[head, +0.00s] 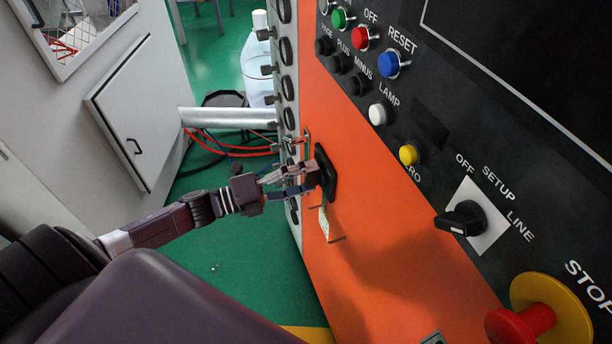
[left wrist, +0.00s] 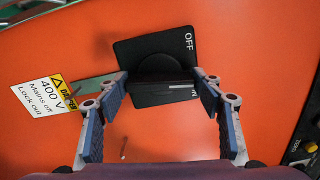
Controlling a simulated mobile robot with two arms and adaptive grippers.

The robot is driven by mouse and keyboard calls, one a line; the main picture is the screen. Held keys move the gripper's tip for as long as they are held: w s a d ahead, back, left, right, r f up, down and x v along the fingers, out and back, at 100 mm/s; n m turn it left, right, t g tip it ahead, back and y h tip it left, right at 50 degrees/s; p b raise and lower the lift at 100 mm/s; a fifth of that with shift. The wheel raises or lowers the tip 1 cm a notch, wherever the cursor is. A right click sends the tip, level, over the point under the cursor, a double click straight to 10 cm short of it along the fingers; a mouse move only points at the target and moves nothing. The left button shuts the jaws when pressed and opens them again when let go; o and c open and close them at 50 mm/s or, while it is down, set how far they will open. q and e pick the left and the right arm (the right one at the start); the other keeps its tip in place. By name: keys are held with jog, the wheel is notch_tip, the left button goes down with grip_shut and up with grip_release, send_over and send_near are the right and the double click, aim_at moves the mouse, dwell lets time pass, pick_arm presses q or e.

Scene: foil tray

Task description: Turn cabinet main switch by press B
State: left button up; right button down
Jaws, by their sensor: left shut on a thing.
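The cabinet main switch (head: 326,172) is a black plate with a black knob on the orange cabinet front, in the middle of the head view. It also shows in the left wrist view (left wrist: 148,50), with "OFF" at its upper right corner; a lower label is partly hidden by a finger. My left gripper (head: 305,178) reaches it from the left. In the left wrist view the gripper's (left wrist: 163,84) two blue-padded fingers stand on either side of the knob and are shut on it. My right gripper is not in view.
A white and yellow "400 V Mains off Lock out" label (left wrist: 42,95) is beside the switch. A black control panel (head: 433,178) with coloured buttons, an OFF/SETUP/LINE selector (head: 466,219) and a red STOP button (head: 520,323) lies right. Green floor (head: 225,262) is open below my left arm.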

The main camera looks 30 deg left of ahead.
pick_arm(q)
jog(key=n+p, duration=0.1)
jog(key=n, duration=0.4)
jog(key=shift+n, duration=0.3)
jog(key=n, duration=0.4)
jog(key=shift+n+p, duration=0.4)
jog(key=shift+f+n, duration=0.1)
jog(key=shift+n, duration=0.2)
jog(key=o, duration=1.2)
jog(key=shift+c, duration=0.2)
jog(key=v, duration=1.2)
